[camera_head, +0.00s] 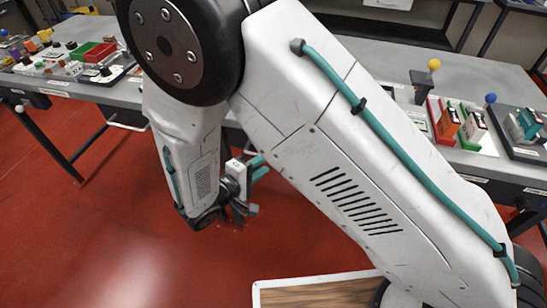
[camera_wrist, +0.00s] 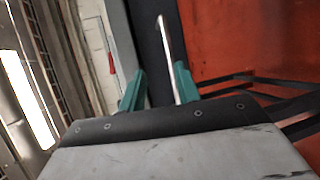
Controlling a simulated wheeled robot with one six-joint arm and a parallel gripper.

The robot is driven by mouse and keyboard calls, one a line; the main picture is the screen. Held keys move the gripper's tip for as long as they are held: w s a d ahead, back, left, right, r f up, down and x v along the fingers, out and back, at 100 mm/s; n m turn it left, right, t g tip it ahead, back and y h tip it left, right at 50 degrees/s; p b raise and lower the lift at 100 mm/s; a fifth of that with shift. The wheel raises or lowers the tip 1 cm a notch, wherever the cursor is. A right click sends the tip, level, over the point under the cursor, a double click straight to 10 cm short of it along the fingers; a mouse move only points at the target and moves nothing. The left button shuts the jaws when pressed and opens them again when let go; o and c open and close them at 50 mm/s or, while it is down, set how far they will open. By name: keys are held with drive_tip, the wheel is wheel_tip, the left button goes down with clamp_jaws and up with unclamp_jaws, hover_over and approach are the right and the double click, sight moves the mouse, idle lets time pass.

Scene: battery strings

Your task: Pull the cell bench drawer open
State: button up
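My gripper (camera_head: 260,168) is low in front of the bench in the head view, its teal fingers apart. In the wrist view, my gripper (camera_wrist: 159,88) shows the two fingers open with a gap between them. A thin pale bar (camera_wrist: 166,45), which looks like a drawer handle, runs lengthwise in front of a dark bench front (camera_wrist: 148,40). It lies between the fingers in the picture, closer to the right one; I cannot tell whether it touches. No opened drawer is visible.
A bar handle (camera_head: 126,126) shows under the left part of the bench. Trays with colored parts stand at left and right, including a red tray (camera_head: 438,122). A wooden-topped surface with a white rim (camera_head: 300,282) is at the bottom. The red floor (camera_head: 90,220) is clear at left.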

drive_tip(key=shift+n+t, duration=0.3)
drive_tip(key=shift+t, duration=0.2)
drive_tip(key=w+d+f, duration=0.2)
drive_tip(key=w, duration=0.1)
drive_tip(key=w+d+f, duration=0.1)
drive_tip(key=w+d, duration=0.1)
drive_tip(key=shift+w, duration=0.15)
clamp_jaws()
